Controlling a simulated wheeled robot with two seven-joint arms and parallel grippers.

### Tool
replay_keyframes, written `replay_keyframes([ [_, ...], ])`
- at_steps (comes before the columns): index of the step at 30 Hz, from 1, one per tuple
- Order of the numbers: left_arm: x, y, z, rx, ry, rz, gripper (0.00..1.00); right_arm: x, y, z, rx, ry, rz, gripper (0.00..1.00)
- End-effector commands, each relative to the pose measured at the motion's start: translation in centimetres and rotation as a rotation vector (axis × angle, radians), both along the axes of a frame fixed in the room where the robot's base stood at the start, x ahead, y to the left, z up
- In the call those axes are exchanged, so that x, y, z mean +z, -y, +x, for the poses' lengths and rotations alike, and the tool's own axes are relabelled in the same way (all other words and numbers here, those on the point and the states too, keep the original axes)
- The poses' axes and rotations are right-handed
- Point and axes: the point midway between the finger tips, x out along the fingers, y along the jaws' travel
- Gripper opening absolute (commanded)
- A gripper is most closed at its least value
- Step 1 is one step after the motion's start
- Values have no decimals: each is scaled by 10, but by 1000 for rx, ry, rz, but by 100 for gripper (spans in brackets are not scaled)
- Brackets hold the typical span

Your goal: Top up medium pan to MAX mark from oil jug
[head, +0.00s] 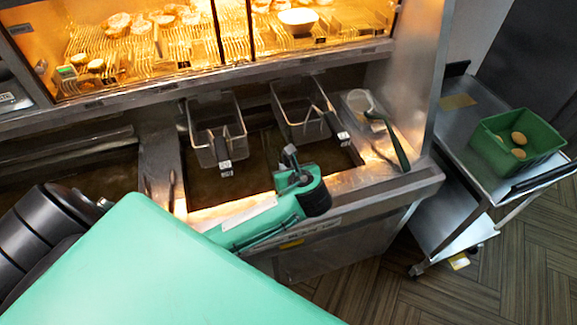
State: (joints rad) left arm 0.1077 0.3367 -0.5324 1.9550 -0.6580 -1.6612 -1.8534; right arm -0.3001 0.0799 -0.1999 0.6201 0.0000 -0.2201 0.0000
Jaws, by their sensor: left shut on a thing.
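The frying range (405,190) has wells of dark oil (250,160). I cannot tell which is the medium pan, and no MAX mark is readable. My left arm comes in from the lower left, and its gripper (292,172) is over the range's front edge. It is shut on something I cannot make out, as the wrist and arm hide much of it. I cannot pick out the oil jug. My right gripper is not in view.
Two wire baskets (215,125) (302,108) hang at the back of the oil. A clear container (352,101) with a dark-handled tool (392,140) is to their right. A lit food display (140,45) is above. A side trolley (462,130) carries a green crate (490,150).

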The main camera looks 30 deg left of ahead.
Motion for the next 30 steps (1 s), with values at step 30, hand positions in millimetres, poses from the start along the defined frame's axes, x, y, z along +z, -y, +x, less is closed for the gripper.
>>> replay_keyframes([
  [30,-46,-20,18,-1,315,368,0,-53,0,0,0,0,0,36],
])
